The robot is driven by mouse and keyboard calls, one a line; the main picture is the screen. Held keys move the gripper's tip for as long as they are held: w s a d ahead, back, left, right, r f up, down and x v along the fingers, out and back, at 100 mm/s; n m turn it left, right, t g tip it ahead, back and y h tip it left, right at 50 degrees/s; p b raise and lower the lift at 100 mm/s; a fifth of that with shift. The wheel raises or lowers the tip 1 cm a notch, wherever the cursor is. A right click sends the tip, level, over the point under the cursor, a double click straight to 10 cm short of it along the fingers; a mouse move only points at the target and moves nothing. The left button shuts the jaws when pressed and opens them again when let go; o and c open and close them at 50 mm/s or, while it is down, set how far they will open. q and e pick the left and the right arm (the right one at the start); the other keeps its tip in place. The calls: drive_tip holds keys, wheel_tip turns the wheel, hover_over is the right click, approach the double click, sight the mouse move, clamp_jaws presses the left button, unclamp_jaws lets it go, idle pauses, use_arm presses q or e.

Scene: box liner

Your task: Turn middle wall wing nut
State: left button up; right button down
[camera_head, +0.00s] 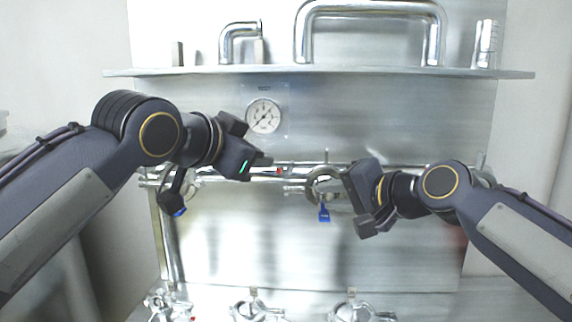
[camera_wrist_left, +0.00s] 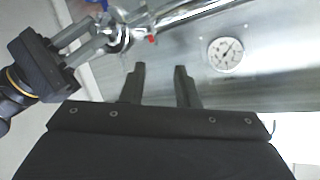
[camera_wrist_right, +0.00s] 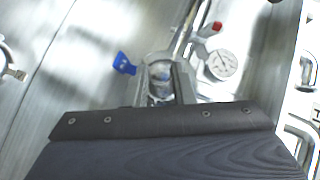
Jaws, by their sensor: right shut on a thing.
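The middle wall clamp (camera_head: 323,184) is a shiny metal fitting on the horizontal wall pipe, with a blue tag (camera_head: 324,212) at its lower side. My right gripper (camera_head: 335,184) reaches it from the right. In the right wrist view, its fingers (camera_wrist_right: 161,86) close around the clamp's metal wing nut part (camera_wrist_right: 160,78), with the blue tag (camera_wrist_right: 123,64) just left. The nut's exact shape is mostly hidden between the fingers. My left gripper (camera_head: 266,162) is open and empty in front of the pipe, left of the clamp. Its fingers (camera_wrist_left: 160,82) are apart in the left wrist view.
A round gauge (camera_head: 263,116) is on the wall above the pipe. A shelf (camera_head: 340,71) with bent metal pipes (camera_head: 370,8) crosses above. Several clamp fittings (camera_head: 255,309) stand along the bottom. A red part (camera_head: 280,171) shows on the pipe between my grippers.

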sight(286, 164)
use_arm(q)
drive_tip(key=w+d+f+n, duration=0.1)
drive_tip(key=w, duration=0.2)
drive_tip(key=w+d+f+n, duration=0.1)
drive_tip(key=w+d, duration=0.1)
drive_tip(key=w, duration=0.1)
drive_tip(key=w+d+f+n, duration=0.2)
drive_tip(key=w, duration=0.1)
drive_tip(key=shift+g, duration=0.3)
drive_tip(key=shift+f, duration=0.1)
clamp_jaws()
